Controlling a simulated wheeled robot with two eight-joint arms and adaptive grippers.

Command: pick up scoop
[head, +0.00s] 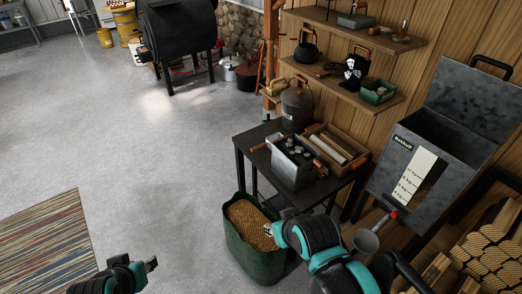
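A grey metal scoop (366,241) shows low in front of the grey hopper bin, to the right of my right arm. A thin handle with a red part runs up and right from it. I cannot tell what it rests on or hangs from. My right gripper (268,230) is over the right part of the green sack's open top, well left of the scoop. Its fingers are too small to show whether they are open. My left gripper (151,264) is over bare floor at the lower left, far from the scoop. Its finger opening is unclear.
A green sack (240,251) of brown pellets stands below a dark table (254,147) with a metal box and wooden tray. The hopper bin (421,200) stands right, its lid raised. Stacked logs (492,252) fill the lower right. The left floor is clear around a striped rug (45,245).

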